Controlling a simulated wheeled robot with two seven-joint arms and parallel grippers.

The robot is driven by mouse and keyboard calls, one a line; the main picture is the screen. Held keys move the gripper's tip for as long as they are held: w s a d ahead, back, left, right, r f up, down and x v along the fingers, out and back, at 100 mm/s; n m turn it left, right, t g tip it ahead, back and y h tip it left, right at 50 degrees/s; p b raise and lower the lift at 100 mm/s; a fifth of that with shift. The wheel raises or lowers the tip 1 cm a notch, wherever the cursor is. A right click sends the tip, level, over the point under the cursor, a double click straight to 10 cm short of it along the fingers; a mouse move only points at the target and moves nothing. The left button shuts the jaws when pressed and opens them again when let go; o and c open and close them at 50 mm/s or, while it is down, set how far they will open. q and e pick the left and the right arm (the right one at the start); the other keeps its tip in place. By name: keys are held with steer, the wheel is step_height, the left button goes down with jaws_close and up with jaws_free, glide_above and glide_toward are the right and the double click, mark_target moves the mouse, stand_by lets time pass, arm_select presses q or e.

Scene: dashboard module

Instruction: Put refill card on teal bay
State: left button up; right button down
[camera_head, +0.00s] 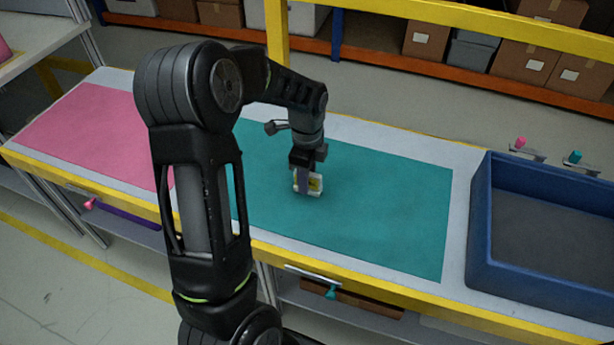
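The refill card (316,184), small and white with yellow and dark marks, is over the teal bay (380,215), near its middle. My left gripper (304,182) points down at the bay and is shut on the card, with one finger across the card's near face. The other finger is hidden. I cannot tell whether the card's lower edge touches the bay. My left arm hides the bay's left edge. My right gripper is not in view.
A pink bay (95,135) lies on the left of the table. A deep blue bin (480,225) stands at the right end. A yellow rail (450,15) and shelves with cardboard boxes (525,62) are behind. The teal bay's right part is clear.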

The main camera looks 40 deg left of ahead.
arm_select(q)
steer(key=shift+r, duration=0.15)
step_height(320, 180, up, 12)
steer(key=shift+p, duration=0.45)
stand_by(0.8)
